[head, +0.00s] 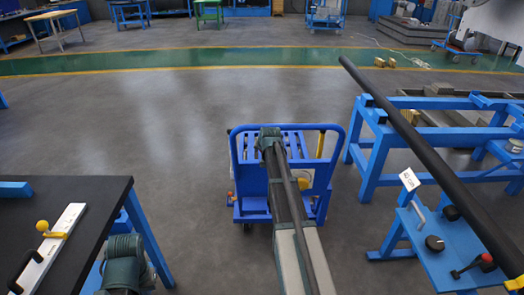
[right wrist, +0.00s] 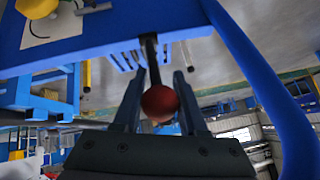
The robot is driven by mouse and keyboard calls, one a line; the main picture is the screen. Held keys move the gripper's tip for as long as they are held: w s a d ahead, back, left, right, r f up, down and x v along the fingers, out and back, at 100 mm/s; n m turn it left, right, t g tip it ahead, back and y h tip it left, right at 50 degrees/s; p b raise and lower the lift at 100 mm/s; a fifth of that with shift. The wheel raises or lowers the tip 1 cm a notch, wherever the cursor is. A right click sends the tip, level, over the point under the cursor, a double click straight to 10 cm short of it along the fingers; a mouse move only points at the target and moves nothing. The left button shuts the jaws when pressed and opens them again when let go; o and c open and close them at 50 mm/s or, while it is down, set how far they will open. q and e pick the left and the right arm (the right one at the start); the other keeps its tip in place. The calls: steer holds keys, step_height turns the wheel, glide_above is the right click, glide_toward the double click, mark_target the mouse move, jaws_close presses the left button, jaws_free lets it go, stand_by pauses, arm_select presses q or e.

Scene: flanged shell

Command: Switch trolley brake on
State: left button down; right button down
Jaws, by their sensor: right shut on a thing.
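The blue trolley (head: 326,170) stands on the floor in the middle of the head view, with a slatted blue deck and a tubular handle frame. My right arm reaches over it, and the wrist hides the gripper's fingers there. In the right wrist view, a red ball knob (right wrist: 160,103) on a dark lever (right wrist: 151,58) sits between the fingers of my right gripper (right wrist: 159,95), which is shut on it. The lever runs up to the blue trolley panel (right wrist: 110,40). Part of my left arm shows at the lower left of the head view; its gripper does not show.
A black-topped table (head: 85,195) stands at left. A blue stand (head: 375,150) with a long dark bar (head: 430,160) stands close on the right. A blue panel (head: 440,245) with knobs is at the lower right. The floor behind and left of the trolley is clear.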

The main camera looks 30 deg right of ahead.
steer(key=shift+w+d, duration=0.1)
steer(key=shift+c, duration=2.3)
jaws_free()
steer(key=p+v, duration=1)
steer(key=v, duration=0.4)
steer(key=shift+w, duration=0.1)
